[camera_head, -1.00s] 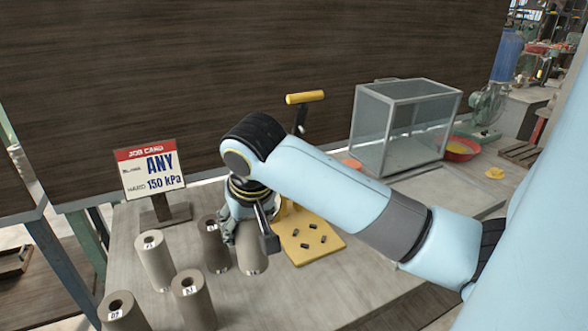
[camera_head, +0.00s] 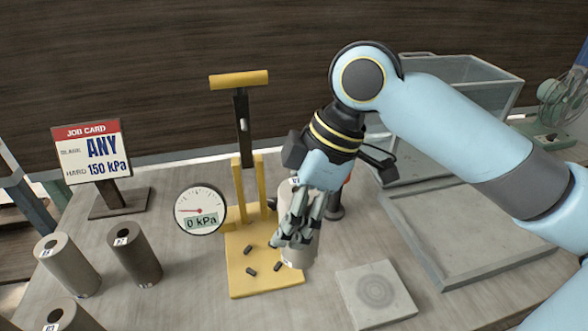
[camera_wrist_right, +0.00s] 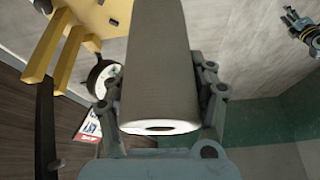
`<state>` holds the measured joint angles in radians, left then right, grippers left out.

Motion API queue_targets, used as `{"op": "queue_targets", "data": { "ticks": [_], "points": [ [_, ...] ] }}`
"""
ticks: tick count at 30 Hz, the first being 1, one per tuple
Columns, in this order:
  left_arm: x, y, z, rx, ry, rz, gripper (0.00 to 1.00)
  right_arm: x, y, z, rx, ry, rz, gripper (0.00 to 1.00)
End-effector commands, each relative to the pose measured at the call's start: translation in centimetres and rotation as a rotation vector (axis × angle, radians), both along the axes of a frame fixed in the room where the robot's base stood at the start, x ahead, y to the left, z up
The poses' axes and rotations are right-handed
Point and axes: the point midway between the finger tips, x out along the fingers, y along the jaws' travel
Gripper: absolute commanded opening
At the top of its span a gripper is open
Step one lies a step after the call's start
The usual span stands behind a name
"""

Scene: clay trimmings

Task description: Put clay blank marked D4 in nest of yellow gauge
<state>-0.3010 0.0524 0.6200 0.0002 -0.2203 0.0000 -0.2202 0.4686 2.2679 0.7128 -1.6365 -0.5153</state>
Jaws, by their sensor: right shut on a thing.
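My right gripper (camera_head: 300,225) is shut around a grey clay blank (camera_head: 297,257), a cylinder held roughly upright. The blank fills the middle of the right wrist view (camera_wrist_right: 155,65), between the fingers. Its mark is not readable. The yellow gauge (camera_head: 238,284) stands just left of it, with a tall post, a yellow T-handle (camera_head: 239,80) and a dial (camera_head: 200,211) reading 0 kPa. The blank's lower end is at the right edge of the yellow base, partly hidden by the fingers; I cannot tell whether it touches.
A light blank (camera_head: 67,265), a darker blank (camera_head: 135,256) and a third blank (camera_head: 72,318) stand at left. The job card (camera_head: 92,152) is behind them. A square grey plate (camera_head: 374,293) lies at right, before a clear-sided box (camera_head: 455,100). Short dark pegs dot the yellow base.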

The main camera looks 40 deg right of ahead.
Motion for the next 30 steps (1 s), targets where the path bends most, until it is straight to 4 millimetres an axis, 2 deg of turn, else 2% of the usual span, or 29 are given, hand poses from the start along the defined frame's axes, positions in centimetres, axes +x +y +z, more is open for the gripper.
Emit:
{"op": "queue_targets", "data": {
  "ticks": [4,7,14,18,21,25,30],
  "points": [
    [0.0,1.7,-0.2,0.020,0.000,-0.006,0.40,-0.9,-0.5,-0.7,0.000,-0.001,0.009,0.00],
    [0.1,2.8,-0.2,0.032,0.000,-0.011,0.40,-0.4,-0.5,-1.4,0.003,-0.002,0.004,0.00],
    [0.1,3.2,0.2,0.037,-0.001,-0.012,0.40,4.4,0.0,-4.2,0.008,-0.002,0.001,0.00],
    [0.2,2.6,0.4,0.031,-0.002,-0.010,0.40,7.6,0.2,-6.0,0.005,-0.002,0.003,0.00],
    [0.2,1.8,0.4,0.022,-0.002,-0.007,0.40,9.2,0.3,-7.1,0.004,-0.002,0.003,0.00],
    [0.2,1.5,0.4,0.018,-0.002,-0.005,0.40,10.3,0.4,-7.8,0.001,-0.002,0.005,0.00],
    [0.2,1.7,0.7,0.021,-0.002,-0.006,0.40,10.4,0.4,-9.5,0.002,0.002,0.004,0.00]
  ]
}}
